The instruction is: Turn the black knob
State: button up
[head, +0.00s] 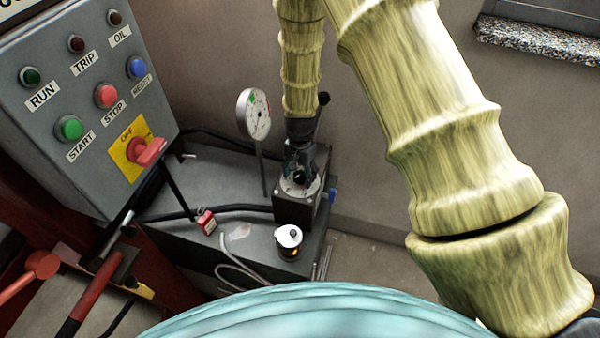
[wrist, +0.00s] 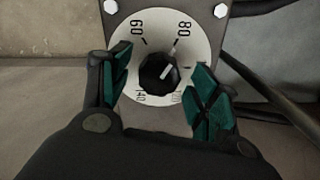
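The black knob (wrist: 158,73) sits at the centre of a pale round dial (wrist: 190,50) in the wrist view. Its white pointer line slants to the upper right, roughly toward the 80 mark. My gripper (wrist: 162,64) is open, with one green-padded finger on each side of the knob. Gaps show between both pads and the knob, so it is not gripped. In the head view, the knob (head: 299,178) shows small on a dark box (head: 289,208), with my gripper (head: 303,166) right over it and partly hiding the dial.
A round gauge (head: 254,114) on a thin stem stands left of the box. A white-capped jar (head: 288,241) and a red padlock-like item (head: 206,222) are in front. A grey control panel (head: 75,100) with a red switch stands left. Black cables run beside the dial.

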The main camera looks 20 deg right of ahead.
aim_at(300, 174)
jog(key=shift+r, duration=0.1)
notch_tip(300, 174, up, 12)
dwell(0.8)
dwell(0.4)
